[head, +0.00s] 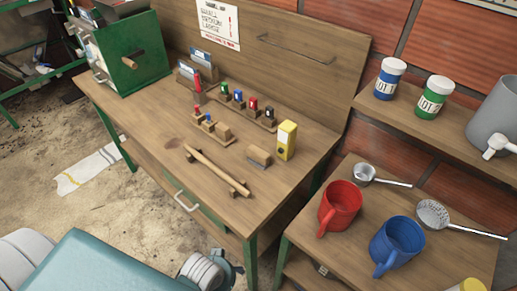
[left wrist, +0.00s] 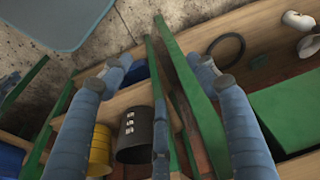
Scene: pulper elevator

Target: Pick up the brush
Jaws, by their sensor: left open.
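A small wooden block with a grey lower edge, apparently the brush (head: 259,156), lies on the wooden workbench (head: 165,160), left of a yellow box (head: 287,140). A long wooden bar (head: 215,168) lies on two small rests in front of it. In the left wrist view my left gripper (left wrist: 160,74) is open, its blue-grey fingers spread with nothing between them. Green frame bars and a lower shelf lie beyond the fingers. The brush does not show in that view. I cannot make out my right gripper in either view.
Small stamps (head: 253,105) stand in wooden racks behind the brush. A green box (head: 130,55) is at the bench's far left. A red mug (head: 340,207) and blue mug (head: 397,243) stand on the right table. In the wrist view, black (left wrist: 133,135) and yellow (left wrist: 101,150) cylinders lie below the fingers.

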